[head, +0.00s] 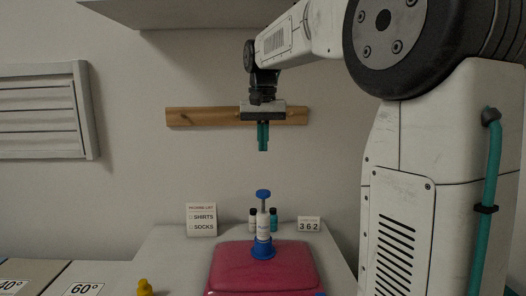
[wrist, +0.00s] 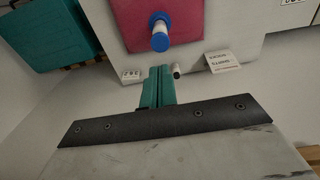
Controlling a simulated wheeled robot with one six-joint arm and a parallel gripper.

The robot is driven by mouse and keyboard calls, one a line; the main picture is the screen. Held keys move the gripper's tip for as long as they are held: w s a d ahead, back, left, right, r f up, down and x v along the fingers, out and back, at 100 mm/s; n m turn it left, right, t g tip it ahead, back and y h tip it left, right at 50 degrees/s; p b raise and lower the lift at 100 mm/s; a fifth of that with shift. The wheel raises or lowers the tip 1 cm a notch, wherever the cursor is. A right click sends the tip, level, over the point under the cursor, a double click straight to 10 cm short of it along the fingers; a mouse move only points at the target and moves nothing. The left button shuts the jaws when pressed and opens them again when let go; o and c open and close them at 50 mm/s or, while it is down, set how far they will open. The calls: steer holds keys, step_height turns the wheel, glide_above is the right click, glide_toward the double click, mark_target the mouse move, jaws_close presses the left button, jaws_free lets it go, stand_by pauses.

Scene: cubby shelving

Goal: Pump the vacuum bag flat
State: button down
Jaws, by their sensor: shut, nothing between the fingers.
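The vacuum bag (head: 240,275) is a pink-red, puffed-looking pad on the white table. It also shows in the wrist view (wrist: 190,18). A pump with a white body (head: 263,228), blue base and blue knob (head: 263,193) stands upright on the bag. Its knob is up on the rod, above the body. In the wrist view the pump (wrist: 160,36) is seen from above. My gripper (head: 263,149) has teal fingers pointing down, shut and empty. It hangs above the pump knob with a clear gap. In the wrist view its fingertips (wrist: 158,72) are together.
Two small dark-capped bottles (head: 273,220), a packing list card (head: 201,219) and a "362" card (head: 308,224) stand behind the bag. A yellow object (head: 144,287) and a "60°" label (head: 83,289) are at front left. A wooden rail (head: 205,117) is on the wall behind my gripper.

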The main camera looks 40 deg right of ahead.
mark_target(263, 192)
steer(key=f, duration=1.1)
steer(key=shift+w+d+f, duration=0.15)
steer(key=shift+d+f, duration=0.05)
steer(key=shift+f, duration=0.15)
steer(key=shift+f, duration=2.35)
step_height(263, 192, up, 14)
steer(key=shift+s+a+r, duration=0.15)
steer(key=shift+s+a, duration=0.05)
